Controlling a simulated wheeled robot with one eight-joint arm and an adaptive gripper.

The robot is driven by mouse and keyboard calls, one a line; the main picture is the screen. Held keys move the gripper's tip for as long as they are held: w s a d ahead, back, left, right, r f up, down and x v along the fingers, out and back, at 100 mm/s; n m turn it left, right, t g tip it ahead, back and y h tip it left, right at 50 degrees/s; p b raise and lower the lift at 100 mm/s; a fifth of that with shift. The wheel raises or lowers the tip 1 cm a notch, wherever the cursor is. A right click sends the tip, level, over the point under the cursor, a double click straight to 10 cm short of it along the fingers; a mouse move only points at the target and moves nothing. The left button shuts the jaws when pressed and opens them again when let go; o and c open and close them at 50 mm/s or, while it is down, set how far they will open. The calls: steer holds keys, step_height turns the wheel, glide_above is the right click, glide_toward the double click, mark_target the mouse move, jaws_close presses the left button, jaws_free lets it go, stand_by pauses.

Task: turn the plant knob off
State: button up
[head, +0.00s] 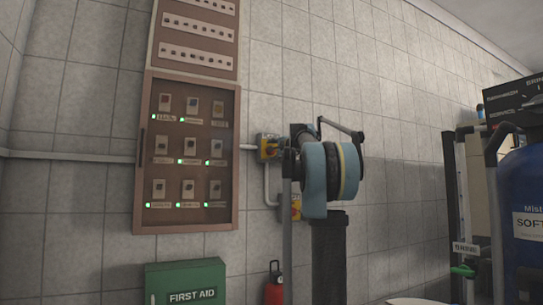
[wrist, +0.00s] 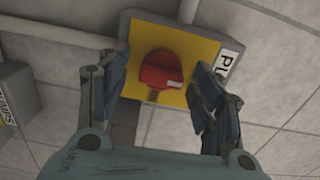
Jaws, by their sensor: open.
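A red knob (wrist: 160,72) with a pale mark on its right end sits on a yellow plate of a grey wall box (wrist: 207,48) in the wrist view. A partly cut-off label (wrist: 228,66) at the plate's right edge begins with "P"; the rest is unclear. My gripper (wrist: 163,88) is open, with one finger on each side of the knob and visible gaps between. In the head view, my arm hides most of my gripper. An upper yellow switch box (head: 267,147) and a lower yellow-and-red one (head: 291,208) show beside the arm.
A brown cabinet (head: 187,207) with green lights hangs at left. Below are a green first aid box (head: 186,282) and a red extinguisher (head: 274,291). A blue tank (head: 522,185) stands at right. Another grey box (wrist: 14,88) is at the wrist view's left edge.

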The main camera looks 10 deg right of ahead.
steer(key=v, duration=1.1)
